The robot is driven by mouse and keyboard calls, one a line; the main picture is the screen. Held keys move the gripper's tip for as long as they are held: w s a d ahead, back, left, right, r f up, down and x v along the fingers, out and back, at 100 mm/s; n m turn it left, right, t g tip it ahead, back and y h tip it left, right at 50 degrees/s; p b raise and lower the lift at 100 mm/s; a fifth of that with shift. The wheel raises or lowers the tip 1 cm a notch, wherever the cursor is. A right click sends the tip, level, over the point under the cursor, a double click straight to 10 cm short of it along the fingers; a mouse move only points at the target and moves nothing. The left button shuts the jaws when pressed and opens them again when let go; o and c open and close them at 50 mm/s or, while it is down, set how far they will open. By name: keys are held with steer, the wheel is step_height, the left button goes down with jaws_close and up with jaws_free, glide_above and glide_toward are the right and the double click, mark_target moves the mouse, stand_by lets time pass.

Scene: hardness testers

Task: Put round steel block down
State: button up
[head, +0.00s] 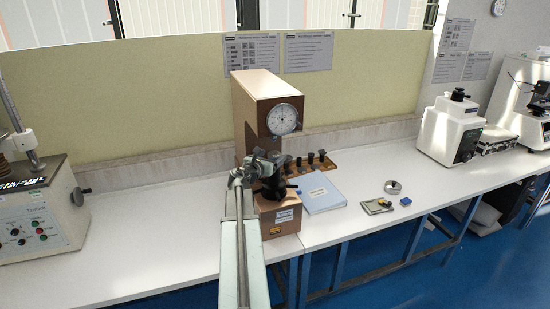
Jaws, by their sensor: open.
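A round steel block (393,187) appears to be the short silver cylinder on the white bench, right of the blue folder. My gripper (270,170) is far to its left, in front of the brown hardness tester (258,100) and below its dial (282,119). My gripper is open. Its fingertips are small and merge with the dark parts of the tester, so I cannot tell whether anything lies between or under them.
A blue folder (320,194) lies right of the tester, before a wooden rack (311,163). A small metal plate (377,206) and blue box (405,201) lie near the front edge. A white machine (450,130) stands right, a control cabinet (40,220) left.

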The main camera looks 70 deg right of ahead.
steer(key=shift+d+f, duration=0.15)
steer(key=shift+d, duration=0.5)
steer(key=shift+a, duration=0.1)
jaws_close()
